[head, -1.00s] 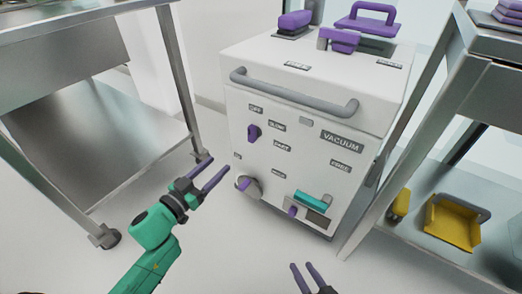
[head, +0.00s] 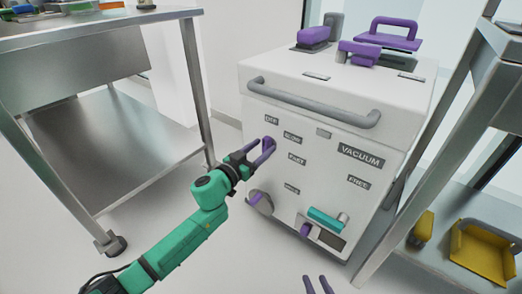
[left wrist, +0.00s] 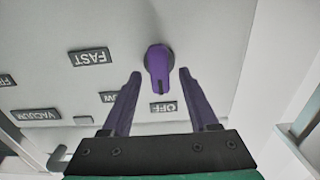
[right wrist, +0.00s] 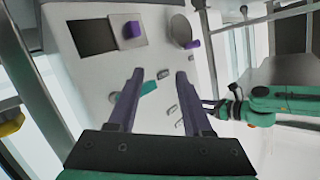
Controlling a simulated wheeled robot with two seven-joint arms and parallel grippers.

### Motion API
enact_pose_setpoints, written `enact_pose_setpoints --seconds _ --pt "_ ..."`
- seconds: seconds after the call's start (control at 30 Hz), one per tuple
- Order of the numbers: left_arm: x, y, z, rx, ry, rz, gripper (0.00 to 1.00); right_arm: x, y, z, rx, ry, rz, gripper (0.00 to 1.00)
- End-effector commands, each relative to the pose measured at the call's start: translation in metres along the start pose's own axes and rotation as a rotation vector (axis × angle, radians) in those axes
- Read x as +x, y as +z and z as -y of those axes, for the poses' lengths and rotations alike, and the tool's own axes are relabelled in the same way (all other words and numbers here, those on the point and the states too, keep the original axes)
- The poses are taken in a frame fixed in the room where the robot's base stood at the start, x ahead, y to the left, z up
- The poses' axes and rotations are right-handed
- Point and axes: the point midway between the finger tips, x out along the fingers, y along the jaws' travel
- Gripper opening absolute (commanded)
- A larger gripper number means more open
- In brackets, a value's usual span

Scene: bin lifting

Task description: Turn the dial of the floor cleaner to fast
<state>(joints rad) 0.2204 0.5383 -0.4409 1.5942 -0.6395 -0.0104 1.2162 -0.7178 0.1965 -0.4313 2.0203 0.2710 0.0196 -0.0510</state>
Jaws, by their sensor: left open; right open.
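The floor cleaner (head: 310,140) is a white box with labels on its front. Its purple dial (left wrist: 159,62) is in the left wrist view, with its pointer towards the OFF label (left wrist: 163,107). The FAST label (left wrist: 90,57) is to the left of the dial there. My left gripper (left wrist: 160,76) is open, with one finger on each side of the dial's pointer; I cannot tell if they touch it. In the head view the left gripper (head: 268,150) partly hides the dial. My right gripper (head: 318,284) is open and empty, low in front of the cleaner.
A grey bar handle (head: 312,110) crosses the cleaner's upper front. Lower down are a round grey fitting (head: 262,203) and a teal handle (head: 326,219). A steel table (head: 110,150) stands left; a steel shelf with a yellow dustpan (head: 482,252) stands right.

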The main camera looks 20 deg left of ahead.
Motion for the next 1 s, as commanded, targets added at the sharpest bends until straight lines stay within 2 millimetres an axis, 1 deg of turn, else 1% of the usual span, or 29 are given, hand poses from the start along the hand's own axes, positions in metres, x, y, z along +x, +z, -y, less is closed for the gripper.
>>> enact_pose_setpoints --seconds 0.07,0.1,0.17,0.2,0.23,0.27,0.53,0.67,0.83,0.9,1.0 --pt "0.0 0.0 0.0 -0.001 0.0 0.0 0.6 0.0 -0.001 0.0 -0.001 0.0 -0.001 0.5" --pt "0.0 0.0 0.0 -0.001 0.0 0.0 0.56 0.0 -0.001 0.0 -0.001 0.0 -0.001 0.5" --pt "0.0 0.0 0.0 -0.001 0.0 0.0 0.33 0.0 -0.001 0.0 -0.001 0.0 0.0 0.5" --pt "0.0 0.0 0.0 -0.001 0.0 0.0 0.18 0.0 -0.001 0.0 -0.001 0.0 0.0 0.5" --pt "0.0 0.0 0.0 -0.001 0.0 0.0 0.06 0.0 0.0 0.0 -0.001 0.0 0.0 0.5" --pt "-0.001 0.0 0.0 -0.001 0.0 0.0 0.0 0.0 0.0 0.0 0.0 0.0 0.001 0.5" --pt "-0.001 0.0 0.0 0.008 0.0 0.0 0.0 -0.003 0.004 0.0 0.005 0.003 0.012 0.5" --pt "-0.001 0.0 -0.001 0.038 0.0 0.001 0.0 -0.007 0.011 0.001 0.014 0.006 0.033 0.5" --pt "-0.001 0.0 -0.002 0.119 0.0 0.001 0.0 -0.018 0.035 0.002 0.033 0.014 0.103 0.5" --pt "-0.001 0.0 -0.002 0.167 0.0 0.001 0.0 -0.021 0.037 0.003 0.035 0.015 0.115 0.5" --pt "-0.001 0.0 -0.003 0.247 0.0 0.001 0.0 -0.021 0.033 0.004 0.032 0.013 0.115 0.5"
